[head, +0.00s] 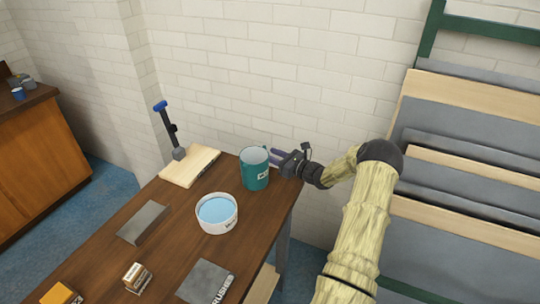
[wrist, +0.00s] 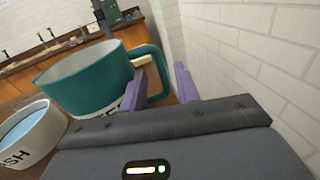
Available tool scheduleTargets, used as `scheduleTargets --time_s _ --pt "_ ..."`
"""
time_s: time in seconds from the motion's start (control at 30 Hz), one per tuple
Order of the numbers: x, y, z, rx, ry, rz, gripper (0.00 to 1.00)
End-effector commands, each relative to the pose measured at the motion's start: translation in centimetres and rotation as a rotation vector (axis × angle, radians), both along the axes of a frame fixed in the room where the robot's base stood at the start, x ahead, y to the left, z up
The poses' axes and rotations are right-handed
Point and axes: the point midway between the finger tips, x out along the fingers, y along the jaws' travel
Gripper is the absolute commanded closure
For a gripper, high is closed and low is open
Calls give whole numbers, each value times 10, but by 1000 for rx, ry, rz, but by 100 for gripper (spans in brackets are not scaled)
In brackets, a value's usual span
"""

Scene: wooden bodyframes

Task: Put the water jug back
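The water jug is most likely the teal mug-shaped jug (head: 254,170) with a white label, upright near the table's right back edge. In the wrist view the jug (wrist: 92,82) stands left of centre, with its handle facing my gripper. My gripper (head: 278,155) is at the jug's right side. In the wrist view its two purple fingers (wrist: 163,84) are apart, one in front of the handle opening and one right of the handle. The handle appears to lie between them, but contact is not clear.
A white tub of blue liquid (head: 217,214) stands just in front of the jug. A pale board (head: 190,167) with a blue-topped tool is behind left. Grey blocks (head: 143,222) and small boxes lie nearer. A brick wall is close behind; a board rack (head: 460,170) stands right.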

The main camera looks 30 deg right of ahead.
Motion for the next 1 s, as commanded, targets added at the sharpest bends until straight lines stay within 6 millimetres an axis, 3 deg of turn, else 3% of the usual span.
scheduleTargets --time_s 0.3,0.5,1.0 --pt "-58 -26 -1 -1 2 -2 68" --pt "-85 -38 1 -1 1 0 68" --pt "-93 -42 2 0 1 -1 68"
